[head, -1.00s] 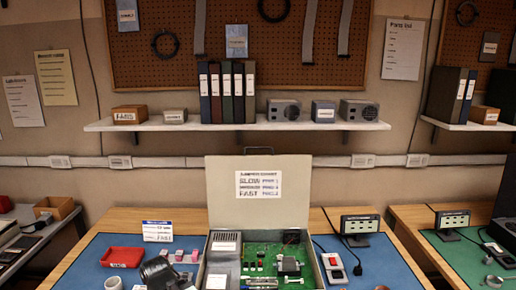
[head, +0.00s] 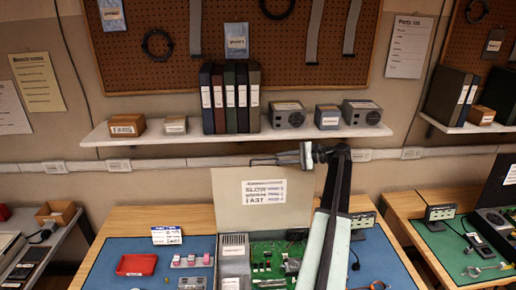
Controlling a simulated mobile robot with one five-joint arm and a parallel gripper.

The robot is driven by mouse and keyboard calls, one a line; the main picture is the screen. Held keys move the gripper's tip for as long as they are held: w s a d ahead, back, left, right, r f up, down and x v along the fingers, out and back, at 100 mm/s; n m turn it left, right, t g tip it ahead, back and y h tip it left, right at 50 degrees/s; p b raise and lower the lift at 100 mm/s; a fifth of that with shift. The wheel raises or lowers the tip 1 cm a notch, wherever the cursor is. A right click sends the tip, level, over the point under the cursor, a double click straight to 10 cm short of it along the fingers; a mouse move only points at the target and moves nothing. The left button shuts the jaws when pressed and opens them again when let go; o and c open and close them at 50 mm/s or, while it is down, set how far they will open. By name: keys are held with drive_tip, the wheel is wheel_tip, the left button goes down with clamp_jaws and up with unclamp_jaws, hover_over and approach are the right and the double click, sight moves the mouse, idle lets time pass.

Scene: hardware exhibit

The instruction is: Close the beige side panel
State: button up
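The beige side panel (head: 228,197) stands raised, tilted back, along the rear edge of an open computer case (head: 233,246). A white label (head: 264,193) with printed lines is on its inner face. Green circuit boards (head: 268,255) show inside the case. My gripper (head: 258,160) is at the panel's top edge, with its thin fingers pointing left. I cannot tell whether it touches the panel or is in front of or behind it. My arm covers the panel's right side and part of the case.
On the blue mat (head: 110,265) left of the case are a red tray (head: 136,264) and a holder with small pink pieces (head: 191,260). A small display (head: 362,221) stands at right. A shelf (head: 200,136) with binders and boxes is above the panel.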

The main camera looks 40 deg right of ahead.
drive_tip(key=b+x, duration=0.1)
drive_tip(key=x, duration=0.3)
drive_tip(key=b+x, duration=0.1)
drive_tip(key=x, duration=0.3)
drive_tip(key=shift+w+d+f, duration=0.1)
drive_tip(key=shift+w+f, duration=0.05)
drive_tip(key=shift+w, duration=0.15)
drive_tip(key=shift+s, duration=0.1)
clamp_jaws()
drive_tip(key=shift+d, duration=0.1)
idle(1.0)
